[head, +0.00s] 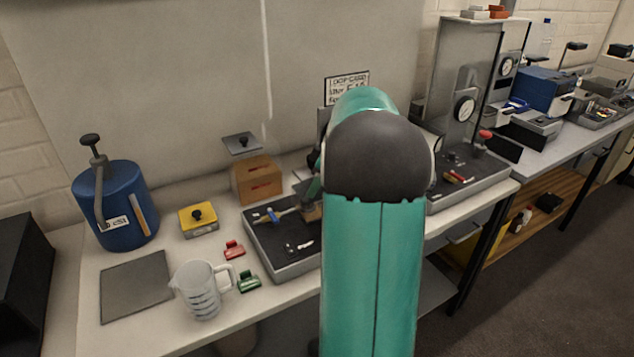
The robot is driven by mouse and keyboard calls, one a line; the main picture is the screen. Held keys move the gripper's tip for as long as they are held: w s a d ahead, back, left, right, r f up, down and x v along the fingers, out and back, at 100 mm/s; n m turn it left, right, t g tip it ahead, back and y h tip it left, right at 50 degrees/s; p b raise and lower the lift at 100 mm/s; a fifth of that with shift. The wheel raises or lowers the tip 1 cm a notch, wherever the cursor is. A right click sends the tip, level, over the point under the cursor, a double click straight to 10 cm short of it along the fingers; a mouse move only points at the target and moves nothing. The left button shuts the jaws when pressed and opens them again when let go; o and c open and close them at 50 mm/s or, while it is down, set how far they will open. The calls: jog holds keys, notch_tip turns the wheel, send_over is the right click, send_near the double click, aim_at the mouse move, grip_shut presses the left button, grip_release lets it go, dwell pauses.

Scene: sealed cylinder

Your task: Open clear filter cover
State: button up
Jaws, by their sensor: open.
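I cannot make out a clear filter cover for sure. A black-topped tray (290,252) on the bench holds a brass fitting with a blue part (272,215) and small pale pieces. My own green arm with its dark joint stands in front of the tray's right part and hides what is behind it. A small piece of green and dark hardware shows at the arm's left edge, but I cannot tell what it is. My gripper is not visible. A tall clear panel (466,55) stands at the station to the right, beside a gauge (464,109).
A blue cylinder (120,212) with a black-knobbed lever stands at left. Near it are a yellow box (199,221), a brown box (257,180), a grey mat (136,286), a clear measuring jug (199,291), a red clip (234,249) and a green clip (249,281).

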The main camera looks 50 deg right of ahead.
jog(key=shift+f, duration=0.1)
grip_shut()
jog(key=shift+w, duration=0.2)
